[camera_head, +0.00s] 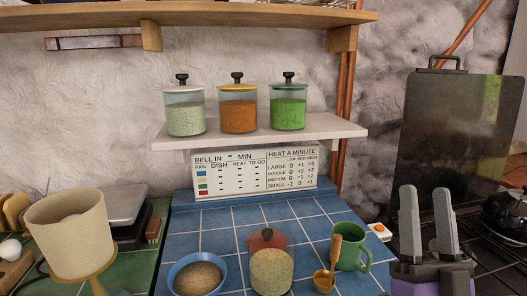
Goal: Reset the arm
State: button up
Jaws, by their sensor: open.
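My gripper (428,222) is at the lower right of the head view, pointing up. Its two grey fingers stand apart with nothing between them. It appears in front of the stove and the dark upright board, clear of the jars and the mug as seen here. Most of my arm is out of the picture.
Three jars (238,114) stand on a white shelf (340,129) above a chart sign (213,184). On the blue tiles (200,218) are a blue bowl (172,278), a red-lidded jar (270,270), a small scoop (324,281) and a green mug (350,250). A dark board (455,130) stands behind my gripper.

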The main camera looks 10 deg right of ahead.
jog(key=s+a+f+n+g+y+p, duration=0.1)
jog(key=s+a+f+n+g+y, duration=0.35)
jog(key=s+f, duration=0.55)
jog(key=s+a+f+n+g+y, duration=0.45)
jog(key=s+a+f, duration=0.2)
jog(key=f, duration=0.75)
jog(key=s+f+m+g, duration=0.1)
jog(key=s+f+g, duration=0.2)
jog(key=s, duration=0.8)
notch_tip(320, 180, down, 2)
jog(key=shift+s+a+f+m+g+h, duration=0.1)
jog(key=shift+s+a+m+g+h, duration=0.2)
jog(key=shift+s+m, duration=0.1)
